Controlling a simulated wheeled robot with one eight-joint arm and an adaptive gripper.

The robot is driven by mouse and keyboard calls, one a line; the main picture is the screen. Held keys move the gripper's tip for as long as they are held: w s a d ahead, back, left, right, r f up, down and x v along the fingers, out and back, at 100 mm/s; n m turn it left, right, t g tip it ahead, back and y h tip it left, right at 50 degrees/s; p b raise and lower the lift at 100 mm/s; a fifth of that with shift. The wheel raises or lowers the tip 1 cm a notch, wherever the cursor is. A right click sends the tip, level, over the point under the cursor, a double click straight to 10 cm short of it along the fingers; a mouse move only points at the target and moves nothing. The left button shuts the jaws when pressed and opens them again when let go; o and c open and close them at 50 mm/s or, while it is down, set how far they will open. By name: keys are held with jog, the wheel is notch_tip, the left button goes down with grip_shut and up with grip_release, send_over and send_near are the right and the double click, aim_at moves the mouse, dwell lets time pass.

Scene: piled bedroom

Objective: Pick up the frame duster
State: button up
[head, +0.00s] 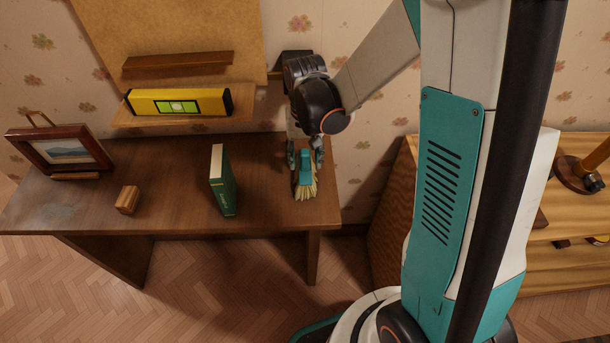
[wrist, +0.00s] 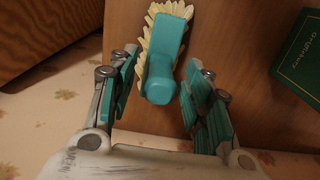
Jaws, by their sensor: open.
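The frame duster (head: 305,184) has a teal handle and pale yellow bristles. It lies on the brown desk (head: 165,170) near the right end. In the wrist view the duster (wrist: 163,65) lies with its bristles toward the top and its teal handle end between the fingers. My gripper (head: 304,160) is over the handle end of the duster. In the wrist view my gripper (wrist: 160,92) is open, with one finger on each side of the handle and a visible gap to both. I cannot tell how far the fingertips are above the desk.
A green book (head: 222,182) stands upright left of the duster. A small wooden block (head: 127,200) and a framed picture (head: 62,150) are further left. A shelf (head: 180,117) with a yellow level (head: 178,102) is above the desk. A wooden cabinet (head: 395,200) stands to the right.

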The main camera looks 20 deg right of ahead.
jog(key=shift+w+f, duration=0.1)
jog(key=shift+f, duration=0.65)
jog(key=shift+r, duration=0.1)
jog(key=shift+c, duration=0.6)
grip_shut()
notch_tip(320, 180, up, 10)
jog(key=p, duration=0.3)
jog(key=shift+p, duration=0.4)
